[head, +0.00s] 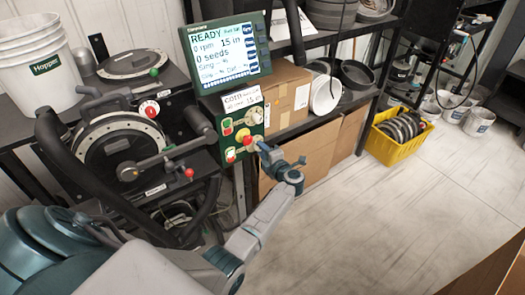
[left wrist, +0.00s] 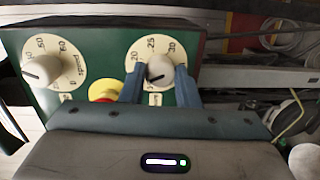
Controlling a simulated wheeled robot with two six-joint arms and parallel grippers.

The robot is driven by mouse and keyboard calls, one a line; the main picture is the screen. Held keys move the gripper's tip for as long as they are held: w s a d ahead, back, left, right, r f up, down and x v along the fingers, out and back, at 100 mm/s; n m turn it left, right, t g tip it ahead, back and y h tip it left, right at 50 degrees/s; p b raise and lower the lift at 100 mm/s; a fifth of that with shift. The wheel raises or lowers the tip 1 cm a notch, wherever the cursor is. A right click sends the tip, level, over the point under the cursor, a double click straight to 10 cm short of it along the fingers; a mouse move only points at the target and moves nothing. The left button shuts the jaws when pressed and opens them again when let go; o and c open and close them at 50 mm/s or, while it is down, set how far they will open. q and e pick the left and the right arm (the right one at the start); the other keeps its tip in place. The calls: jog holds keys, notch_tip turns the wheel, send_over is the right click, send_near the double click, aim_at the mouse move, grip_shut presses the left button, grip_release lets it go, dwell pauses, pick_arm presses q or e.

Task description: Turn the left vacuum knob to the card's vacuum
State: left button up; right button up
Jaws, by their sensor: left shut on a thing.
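The green control box (head: 236,133) stands below the display, with a card reading "corn" (head: 242,98) on its top; the card's smaller print is too small to read. In the left wrist view, a cream knob (left wrist: 158,70) sits on a round dial marked 20, 25, 30 (left wrist: 152,46). Its dark pointer line slants toward the lower left of the picture. My left gripper (head: 264,150) reaches the box's lower right; its blue fingers (left wrist: 159,84) are shut on this knob, one on each side. The small label under the dial is partly hidden. My right gripper is not in view.
A speed knob (left wrist: 40,70) and a red-and-yellow button (left wrist: 103,90) sit left of the held knob, the button close to a finger. The display (head: 225,52) reads READY, 0 rpm, 15 in, 0 seeds. A yellow crate (head: 398,152) stands on open floor at right.

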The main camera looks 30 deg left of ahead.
pick_arm(q)
jog(key=o, duration=1)
jog(key=shift+c, duration=0.2)
jog(key=shift+d, duration=0.1)
jog(key=f+b+v, duration=0.1)
jog(key=b+v, duration=0.2)
jog(key=v, duration=0.7)
jog(key=shift+s+d+r, duration=0.15)
jog(key=shift+d+r, duration=0.1)
jog(key=shift+r, duration=0.15)
